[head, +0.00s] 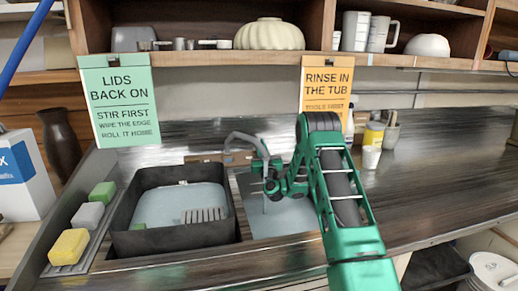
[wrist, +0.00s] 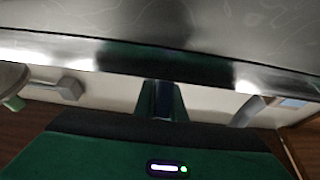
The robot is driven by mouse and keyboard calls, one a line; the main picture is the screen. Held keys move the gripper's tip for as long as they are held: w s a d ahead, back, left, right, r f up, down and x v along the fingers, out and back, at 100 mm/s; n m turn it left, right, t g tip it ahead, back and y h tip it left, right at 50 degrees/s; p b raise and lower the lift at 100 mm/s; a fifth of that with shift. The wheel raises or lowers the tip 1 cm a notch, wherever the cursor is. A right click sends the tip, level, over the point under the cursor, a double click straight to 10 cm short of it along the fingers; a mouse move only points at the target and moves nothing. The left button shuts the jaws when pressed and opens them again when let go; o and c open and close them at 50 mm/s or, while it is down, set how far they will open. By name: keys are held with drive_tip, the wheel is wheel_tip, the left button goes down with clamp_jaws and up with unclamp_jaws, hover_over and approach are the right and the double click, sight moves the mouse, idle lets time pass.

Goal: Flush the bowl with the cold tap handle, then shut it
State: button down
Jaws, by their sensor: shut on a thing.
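The grey curved tap (head: 245,138) rises behind the sink, its spout reaching over the right-hand bowl (head: 290,222). My gripper (head: 270,182) is at the tap, at the back of that bowl. Its fingers also show close together in the wrist view (wrist: 162,102). It is shut on what appears to be the cold tap handle, which the fingers and arm hide. A thin pale vertical line shows under the spout; I cannot tell whether it is running water. The bowl's right side is hidden behind my arm.
A dark tub (head: 122,225) with pale liquid and a ribbed grate fills the left sink. Sponges, including a yellow one (head: 68,247), lie on a ledge left of it. A yellow container (head: 373,136) and a white cup (head: 371,158) stand on the counter at right.

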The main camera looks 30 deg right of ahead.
drive_tip(key=shift+f, duration=0.15)
drive_tip(key=shift+s+d+f+m+g+h, duration=0.15)
drive_tip(key=shift+m+g+h, duration=0.25)
drive_tip(key=shift+m+h, duration=0.45)
drive_tip(key=shift+s+d+f+m+g+h, duration=0.15)
drive_tip(key=shift+m+g+h, duration=0.25)
drive_tip(key=shift+m+h, duration=0.45)
drive_tip(key=shift+s+d+m+g+h, duration=0.1)
drive_tip(key=shift+d+m+g+h, duration=0.1)
drive_tip(key=shift+m+g+h, duration=0.65)
drive_tip(key=shift+d+m+g+h, duration=0.15)
drive_tip(key=shift+m+g+h, duration=0.4)
drive_tip(key=shift+m+h, duration=0.45)
drive_tip(key=shift+r, duration=0.15)
drive_tip(key=c, duration=1.8)
unclamp_jaws()
drive_tip(key=shift+d+h, duration=0.1)
drive_tip(key=shift+h, duration=0.15)
drive_tip(key=shift+w+a+r+n+t+y, duration=0.1)
drive_tip(key=shift+a+n+t+y, duration=0.1)
drive_tip(key=shift+n+t+y, duration=0.5)
drive_tip(key=shift+w+a+f+n+t+y, duration=0.15)
drive_tip(key=shift+n+t+y, duration=0.3)
drive_tip(key=shift+n+y, duration=0.4)
drive_tip(key=shift+w+a+r+n+t+y, duration=0.1)
drive_tip(key=shift+a+r+n+t+y, duration=0.1)
drive_tip(key=shift+n+t+y, duration=0.5)
